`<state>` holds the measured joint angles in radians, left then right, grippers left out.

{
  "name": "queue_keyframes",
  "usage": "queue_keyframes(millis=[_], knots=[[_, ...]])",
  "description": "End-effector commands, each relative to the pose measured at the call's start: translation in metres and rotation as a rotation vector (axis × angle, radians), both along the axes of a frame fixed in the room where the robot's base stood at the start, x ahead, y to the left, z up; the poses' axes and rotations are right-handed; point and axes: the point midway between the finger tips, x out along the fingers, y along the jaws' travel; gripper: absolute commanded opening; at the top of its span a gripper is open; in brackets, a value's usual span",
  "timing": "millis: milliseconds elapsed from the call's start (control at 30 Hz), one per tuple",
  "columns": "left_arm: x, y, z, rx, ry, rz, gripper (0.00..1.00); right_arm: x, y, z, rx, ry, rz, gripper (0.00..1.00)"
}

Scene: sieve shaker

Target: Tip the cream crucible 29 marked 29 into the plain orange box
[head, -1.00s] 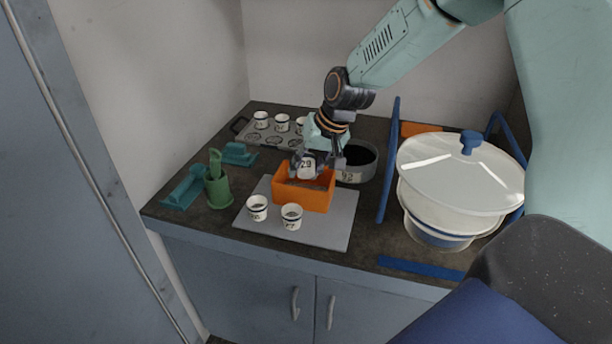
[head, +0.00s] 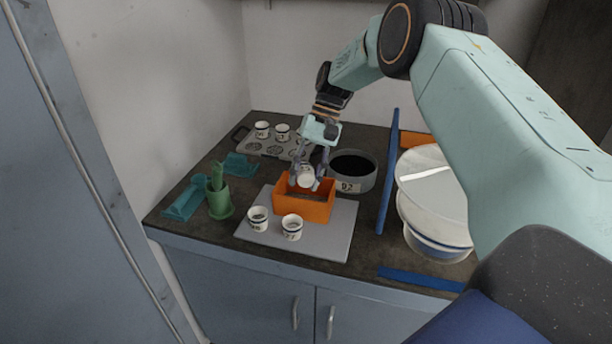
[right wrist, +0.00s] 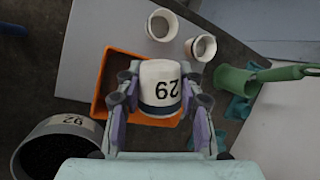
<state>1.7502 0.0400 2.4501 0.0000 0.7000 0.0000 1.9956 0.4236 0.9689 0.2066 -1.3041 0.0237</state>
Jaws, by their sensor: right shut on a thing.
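The cream crucible 29 (right wrist: 160,86), with a dark band and the mark 29, is held between the fingers of my right gripper (right wrist: 163,95). In the head view my right gripper (head: 306,172) is shut on the crucible (head: 306,177), which is tilted over the plain orange box (head: 303,206). In the right wrist view the orange box (right wrist: 104,85) lies below and around the crucible, partly hidden by it and the fingers. The inside of the crucible is not clear to see. My left gripper is not in view.
Two cream crucibles (head: 258,218) (head: 292,227) stand on the grey board (head: 325,236) in front of the box. A dark-filled pan marked 92 (head: 350,187) is close behind right. A green cup (head: 219,200) stands left; a lidded white tub (head: 425,205) stands right.

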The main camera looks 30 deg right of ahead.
Motion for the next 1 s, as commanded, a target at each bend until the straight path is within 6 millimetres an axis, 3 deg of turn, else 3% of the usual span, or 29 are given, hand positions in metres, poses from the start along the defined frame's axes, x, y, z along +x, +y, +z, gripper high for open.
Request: queue_keyframes(millis=[500, 1000], knots=[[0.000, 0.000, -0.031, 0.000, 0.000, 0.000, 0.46, 0.005, -0.003, 0.000, 0.075, 0.147, -0.002, 0.00], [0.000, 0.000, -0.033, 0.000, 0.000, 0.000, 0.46, 0.004, -0.003, 0.004, 0.086, 0.167, 0.000, 0.00]])
